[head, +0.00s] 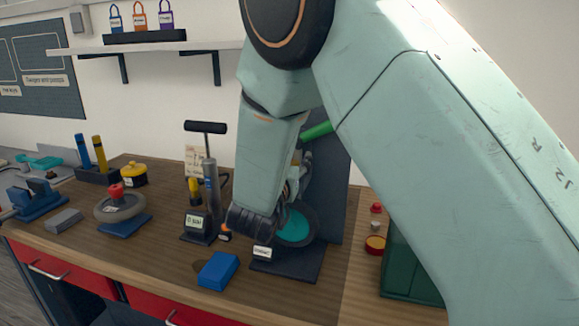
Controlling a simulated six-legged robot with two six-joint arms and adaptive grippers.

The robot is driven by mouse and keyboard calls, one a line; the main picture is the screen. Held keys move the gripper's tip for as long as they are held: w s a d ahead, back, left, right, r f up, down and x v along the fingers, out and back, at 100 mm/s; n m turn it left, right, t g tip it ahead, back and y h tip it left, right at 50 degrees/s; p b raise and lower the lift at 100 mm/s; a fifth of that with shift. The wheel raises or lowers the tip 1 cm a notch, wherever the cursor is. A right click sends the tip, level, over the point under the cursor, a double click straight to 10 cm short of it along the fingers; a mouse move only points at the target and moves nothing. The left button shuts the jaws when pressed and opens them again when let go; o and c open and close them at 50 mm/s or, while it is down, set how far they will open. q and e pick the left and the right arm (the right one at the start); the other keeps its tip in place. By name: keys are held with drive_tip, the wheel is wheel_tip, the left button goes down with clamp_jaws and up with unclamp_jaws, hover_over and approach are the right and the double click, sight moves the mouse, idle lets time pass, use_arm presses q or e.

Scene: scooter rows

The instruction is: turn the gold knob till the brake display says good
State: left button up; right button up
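My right arm comes in from the right and covers the middle of the head view. Its dark wrist end (250,222) is low over the bench, in front of a scooter wheel with a teal hub (294,228) on a dark stand (285,263). The fingers of my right gripper cannot be made out clearly, so its opening cannot be told. A small white display or label (262,253) sits at the stand's front; its text is too small to read surely. The gold knob cannot be made out; my arm may hide it. My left gripper is out of view.
A floor pump with a gauge display (194,221) stands left of the wheel. A blue block (218,270) lies in front. A green box (408,265) is at right. A shelf with padlocks (140,38) hangs above.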

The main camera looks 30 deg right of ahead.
wheel_tip(320, 180, up, 8)
drive_tip(key=shift+s+f, duration=0.15)
drive_tip(key=shift+f, duration=0.1)
drive_tip(key=shift+r, duration=0.45)
drive_tip(key=shift+f, duration=0.1)
